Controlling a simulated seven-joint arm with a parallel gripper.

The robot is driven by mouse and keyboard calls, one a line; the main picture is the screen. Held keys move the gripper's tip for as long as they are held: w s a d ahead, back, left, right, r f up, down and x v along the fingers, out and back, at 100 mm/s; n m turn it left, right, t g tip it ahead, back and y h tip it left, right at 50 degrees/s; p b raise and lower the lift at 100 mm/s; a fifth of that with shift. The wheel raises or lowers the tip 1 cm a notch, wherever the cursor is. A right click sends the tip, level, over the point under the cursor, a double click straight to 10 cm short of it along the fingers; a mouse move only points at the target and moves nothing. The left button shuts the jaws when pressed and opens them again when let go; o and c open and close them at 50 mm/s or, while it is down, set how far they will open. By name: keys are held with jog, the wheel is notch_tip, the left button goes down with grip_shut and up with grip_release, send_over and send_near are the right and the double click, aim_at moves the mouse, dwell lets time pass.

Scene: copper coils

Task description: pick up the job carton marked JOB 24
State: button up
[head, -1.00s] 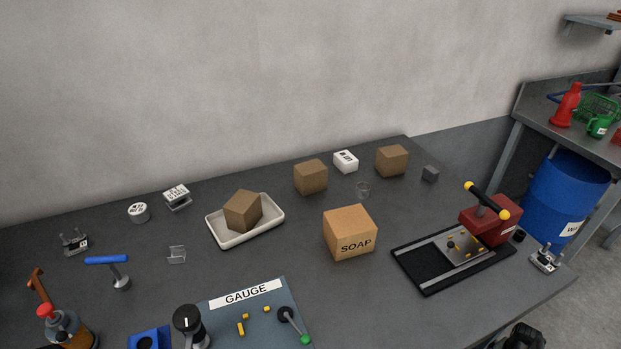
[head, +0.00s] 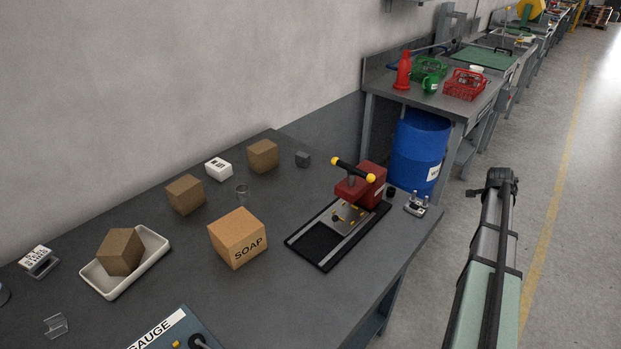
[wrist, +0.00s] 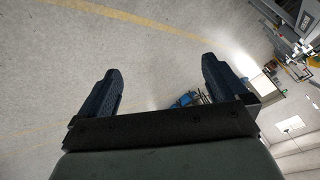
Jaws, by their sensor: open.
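No JOB 24 marking is readable in either view. Several brown cartons are on the dark bench in the head view. One plain carton (head: 120,252) sits tilted in a white tray (head: 95,276). Another plain carton (head: 185,195) stands behind it, and a third (head: 263,156) stands farther back. A lighter carton (head: 238,238) marked SOAP stands nearer the front. My gripper (wrist: 160,66) is open and empty in the wrist view, its two fingers wide apart over bare floor. It is away from all the cartons.
A red press (head: 362,186) with a black base stands near the bench's right edge, beside a small metal fixture (head: 417,204). A blue barrel (head: 420,150) stands beyond; the floor at right is clear.

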notch_tip(320, 180, up, 8)
jog(key=w+d+m, duration=0.2)
jog(key=w, duration=0.1)
jog(key=w+a+r, duration=0.4)
jog(key=w+a, duration=0.1)
jog(key=w+a+n+y, duration=0.15)
jog(key=w+a, duration=0.35)
jog(key=a, duration=0.9)
jog(key=w+a+r+n+y, duration=0.15)
jog(key=w+a, duration=0.25)
jog(key=a, duration=1)
jog(key=w+a+n+y, duration=0.15)
jog(key=w+a, duration=0.35)
jog(key=a, duration=1)
notch_tip(320, 180, up, 5)
jog(key=n+g+y, duration=0.2)
jog(key=n+g, duration=0.2)
jog(key=n, duration=0.5)
send_over(180, 185)
jog(key=shift+w+d+m, duration=0.15)
jog(key=shift+m, duration=0.1)
jog(key=shift+f, duration=0.45)
notch_tip(180, 185, down, 8)
jog(key=shift+r, duration=0.1)
jog(key=shift+d+f, duration=0.1)
jog(key=shift+f, duration=2.5)
